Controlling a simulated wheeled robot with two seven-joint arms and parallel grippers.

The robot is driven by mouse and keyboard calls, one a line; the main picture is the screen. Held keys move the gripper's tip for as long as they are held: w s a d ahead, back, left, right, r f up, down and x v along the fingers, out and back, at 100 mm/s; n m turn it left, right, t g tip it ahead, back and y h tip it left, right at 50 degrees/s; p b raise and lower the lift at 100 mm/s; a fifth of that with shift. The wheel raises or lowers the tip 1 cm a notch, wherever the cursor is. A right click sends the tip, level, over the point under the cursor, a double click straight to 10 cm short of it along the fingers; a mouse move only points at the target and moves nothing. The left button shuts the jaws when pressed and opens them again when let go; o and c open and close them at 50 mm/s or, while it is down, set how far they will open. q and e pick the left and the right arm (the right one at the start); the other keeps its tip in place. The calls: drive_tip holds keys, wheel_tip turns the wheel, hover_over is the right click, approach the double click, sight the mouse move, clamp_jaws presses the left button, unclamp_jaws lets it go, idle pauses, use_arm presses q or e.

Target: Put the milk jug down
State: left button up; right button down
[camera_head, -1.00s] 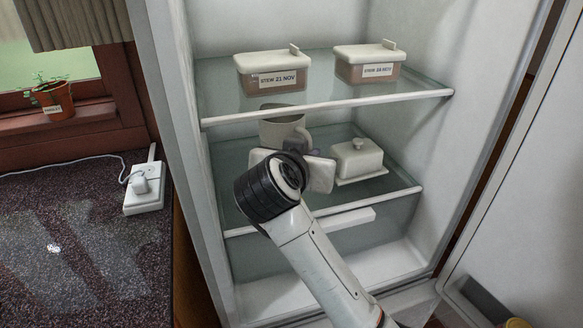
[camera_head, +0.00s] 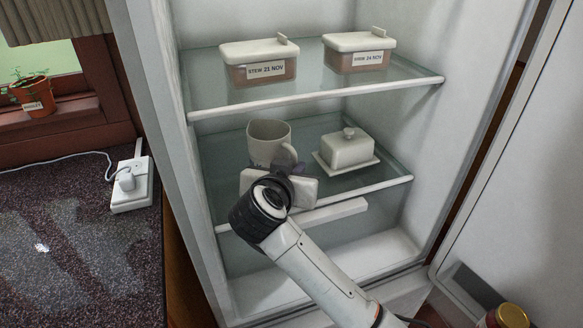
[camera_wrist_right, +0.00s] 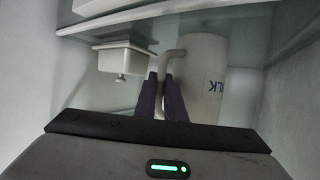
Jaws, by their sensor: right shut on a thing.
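The milk jug (camera_head: 268,133) is a pale grey, open-topped jug at the left of the fridge's middle glass shelf (camera_head: 342,187). In the right wrist view the jug (camera_wrist_right: 207,75), with blue lettering, appears with its handle between the fingers. My right gripper (camera_head: 285,160) reaches in from the front and is shut on the jug's handle. The gripper hides the jug's lower front, so I cannot tell from the head view whether its base touches the shelf. In the right wrist view the fingers (camera_wrist_right: 163,98) sit either side of the handle. My left gripper is not in view.
A white butter dish (camera_head: 349,151) stands right of the jug on the same shelf. Two stew boxes (camera_head: 259,72) (camera_head: 359,62) sit on the shelf above. The fridge's left wall is close to the jug. A jar lid (camera_head: 512,316) shows at the lower right.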

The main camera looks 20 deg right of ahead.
drive_tip(key=c, duration=1.8)
unclamp_jaws()
drive_tip(key=shift+f, duration=0.1)
drive_tip(key=shift+c, duration=0.2)
drive_tip(key=shift+r, duration=0.2)
drive_tip(key=v, duration=1.2)
